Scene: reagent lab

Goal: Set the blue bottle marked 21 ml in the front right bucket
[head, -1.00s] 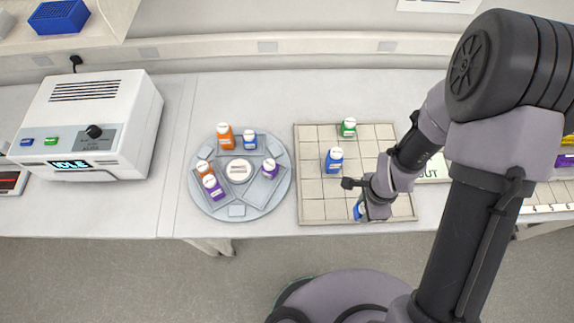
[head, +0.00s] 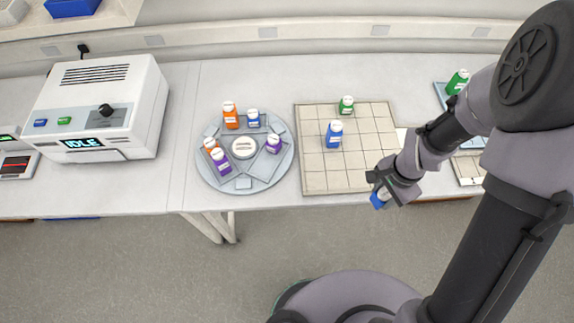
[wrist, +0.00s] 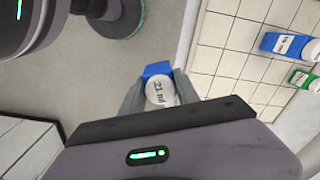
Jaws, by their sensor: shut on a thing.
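My gripper (head: 384,192) is shut on the blue bottle (head: 378,201), near the front edge of the bench and to the right of the tiled mat's front corner. In the wrist view the blue bottle (wrist: 157,70) sits between the fingers (wrist: 152,95), its white cap reading 21 ml. The round rotor (head: 203,178) stands left of the mat, with several buckets around a white hub. Its front right bucket (head: 266,164) has a purple bottle (head: 274,144) at its far end; the near part looks bare. Its front left bucket holds an orange and a purple bottle.
The tiled mat (head: 340,175) holds another blue bottle (head: 334,134) and a green bottle (head: 346,105). A white machine reading IDLE (head: 95,105) stands at the left. At the right, a green bottle (head: 457,82) stands on a tray, partly behind my arm. The mat's front is clear.

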